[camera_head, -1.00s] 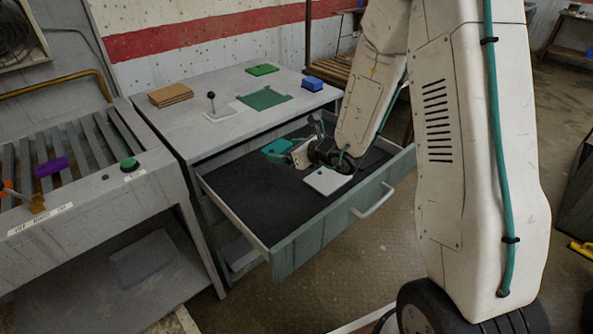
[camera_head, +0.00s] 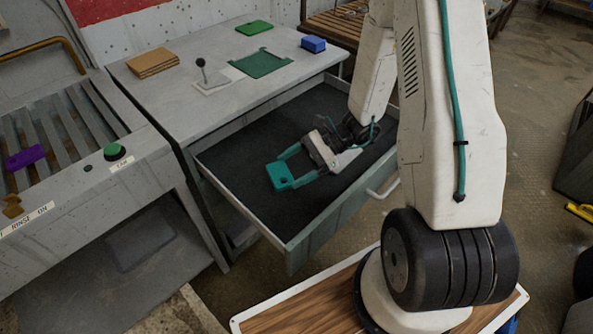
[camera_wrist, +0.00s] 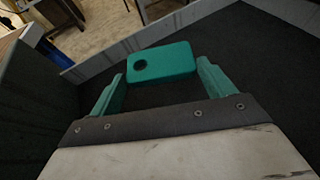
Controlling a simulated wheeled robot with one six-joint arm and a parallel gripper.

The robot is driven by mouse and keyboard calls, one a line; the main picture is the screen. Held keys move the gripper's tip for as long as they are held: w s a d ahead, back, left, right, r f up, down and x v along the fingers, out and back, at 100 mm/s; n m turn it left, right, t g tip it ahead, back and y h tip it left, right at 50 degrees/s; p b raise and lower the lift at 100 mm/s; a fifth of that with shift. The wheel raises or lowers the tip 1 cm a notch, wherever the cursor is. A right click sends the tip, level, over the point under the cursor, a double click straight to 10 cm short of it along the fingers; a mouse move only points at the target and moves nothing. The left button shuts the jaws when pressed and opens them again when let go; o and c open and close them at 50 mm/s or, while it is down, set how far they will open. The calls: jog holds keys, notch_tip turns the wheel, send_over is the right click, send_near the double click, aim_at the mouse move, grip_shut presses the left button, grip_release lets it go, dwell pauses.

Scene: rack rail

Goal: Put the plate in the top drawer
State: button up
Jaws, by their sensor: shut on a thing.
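The teal plate (camera_head: 280,175) has a round hole near one end and is inside the open top drawer (camera_head: 232,192), above its dark floor. I cannot tell whether it touches the floor. My gripper (camera_head: 286,170) reaches down into the drawer and is shut on the plate, its teal fingers at either side. In the wrist view, the plate (camera_wrist: 170,64) sits between the fingertips, its hole toward the left. The drawer floor (camera_wrist: 270,80) shows dark around it.
The cabinet top holds a lever (camera_head: 203,75), a green mat (camera_head: 262,63), a green plate (camera_head: 254,27), a blue block (camera_head: 313,44) and brown boards (camera_head: 152,62). A purple plate (camera_head: 25,156) lies on the slatted bench at left. The drawer is otherwise empty.

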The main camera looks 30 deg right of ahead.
jog(key=shift+f, duration=2.6)
jog(key=shift+f, duration=0.15)
jog(key=o, duration=1)
